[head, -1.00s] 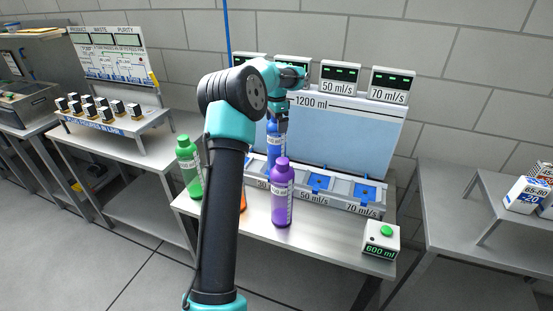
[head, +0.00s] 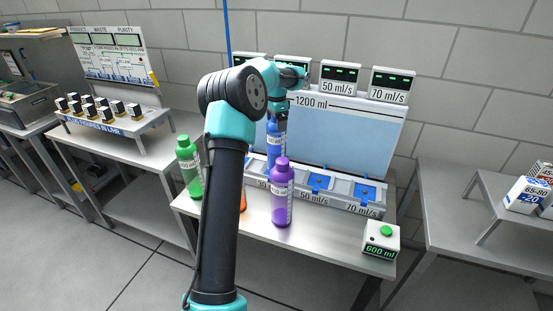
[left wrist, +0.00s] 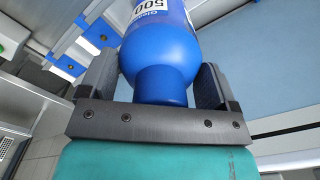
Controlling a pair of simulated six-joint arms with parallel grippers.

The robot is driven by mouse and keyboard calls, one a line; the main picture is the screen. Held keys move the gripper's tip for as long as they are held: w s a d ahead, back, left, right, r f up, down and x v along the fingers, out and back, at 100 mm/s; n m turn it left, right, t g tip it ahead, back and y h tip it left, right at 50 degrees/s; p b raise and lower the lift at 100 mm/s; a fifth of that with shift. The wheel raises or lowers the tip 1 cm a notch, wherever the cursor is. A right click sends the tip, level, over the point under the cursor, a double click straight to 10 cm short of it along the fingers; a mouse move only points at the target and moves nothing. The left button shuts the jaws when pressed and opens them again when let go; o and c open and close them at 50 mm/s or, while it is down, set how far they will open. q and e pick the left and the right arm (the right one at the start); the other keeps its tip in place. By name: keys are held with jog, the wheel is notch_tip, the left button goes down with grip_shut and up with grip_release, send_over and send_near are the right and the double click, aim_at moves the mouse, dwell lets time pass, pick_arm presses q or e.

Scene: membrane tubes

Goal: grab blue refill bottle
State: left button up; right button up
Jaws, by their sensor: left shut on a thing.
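The blue refill bottle (head: 276,145) stands upright behind the purple bottle in the head view, near the dispenser's front row. My left gripper (head: 281,116) is over its top and shut on it. In the left wrist view the bottle (left wrist: 160,58) fills the space between the two fingers of the left gripper (left wrist: 157,88), with its cap end toward the palm and a white label reading 500 partly showing. The bottle's lower part is hidden in the head view. My right gripper is not in view.
A purple bottle (head: 282,195) stands just in front of the blue one. A green bottle (head: 189,165) is at the left, and an orange one (head: 243,200) is mostly hidden by my arm. A 600 ml button box (head: 381,241) stands at the table's front right.

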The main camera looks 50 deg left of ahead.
pick_arm(q)
jog(key=c, duration=0.4)
jog(key=shift+r, duration=0.15)
notch_tip(320, 180, up, 10)
jog(key=shift+f, duration=0.1)
dwell(0.4)
dwell(0.3)
